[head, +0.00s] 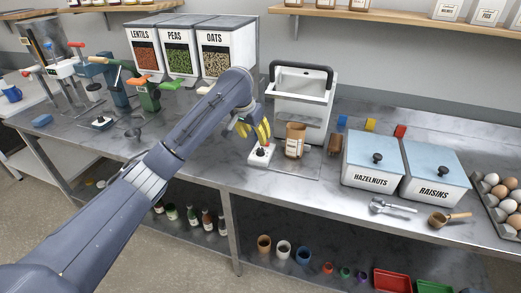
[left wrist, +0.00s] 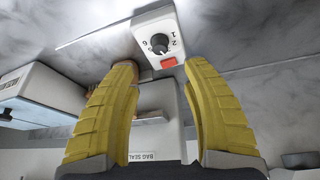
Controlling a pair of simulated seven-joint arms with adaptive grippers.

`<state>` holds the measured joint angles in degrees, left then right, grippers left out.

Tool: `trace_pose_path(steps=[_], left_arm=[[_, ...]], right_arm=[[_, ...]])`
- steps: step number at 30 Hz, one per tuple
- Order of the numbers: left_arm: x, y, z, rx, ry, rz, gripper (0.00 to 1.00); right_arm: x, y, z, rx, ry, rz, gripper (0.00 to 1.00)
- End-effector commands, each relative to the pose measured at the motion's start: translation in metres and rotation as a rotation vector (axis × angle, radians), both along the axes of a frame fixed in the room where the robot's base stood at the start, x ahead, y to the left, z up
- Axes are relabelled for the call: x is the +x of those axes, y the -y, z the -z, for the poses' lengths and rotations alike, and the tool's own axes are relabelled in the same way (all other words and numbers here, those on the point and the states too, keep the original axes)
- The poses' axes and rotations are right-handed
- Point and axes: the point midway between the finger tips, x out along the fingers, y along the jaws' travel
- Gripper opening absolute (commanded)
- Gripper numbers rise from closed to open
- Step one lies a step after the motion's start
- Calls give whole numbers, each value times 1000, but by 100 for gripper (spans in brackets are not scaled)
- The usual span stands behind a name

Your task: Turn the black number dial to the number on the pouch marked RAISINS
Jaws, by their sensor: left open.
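The black number dial (left wrist: 159,44) sits on a white housing with printed numbers, 1 and 2 among them, and a red block beside it. In the head view the dial (head: 260,152) is small and its pointer cannot be read. My left gripper (head: 252,131) hangs just above the dial unit. In the left wrist view its yellow fingers (left wrist: 162,70) are open, with nothing between the tips and the dial beyond them. A brown kraft pouch (head: 296,132) stands upright right of the dial; its label is too small to read. My right gripper is not in view.
The white bag sealer (head: 300,108) stands behind the pouch. Bins marked HAZELNUTS (head: 372,165) and RAISINS (head: 433,179) are to the right, with scoops in front. LENTILS, PEAS and OATS bins (head: 230,45) stand behind my left arm. The counter left of the dial holds dispensers.

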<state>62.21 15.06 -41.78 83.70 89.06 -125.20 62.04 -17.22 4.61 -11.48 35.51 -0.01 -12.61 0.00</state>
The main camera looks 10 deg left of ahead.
Motion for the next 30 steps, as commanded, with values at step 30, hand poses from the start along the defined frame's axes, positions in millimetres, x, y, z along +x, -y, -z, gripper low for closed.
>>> trace_pose_path(steps=[30], left_arm=[[33,15,90,0,0,0,48]], right_arm=[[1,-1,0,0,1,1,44]])
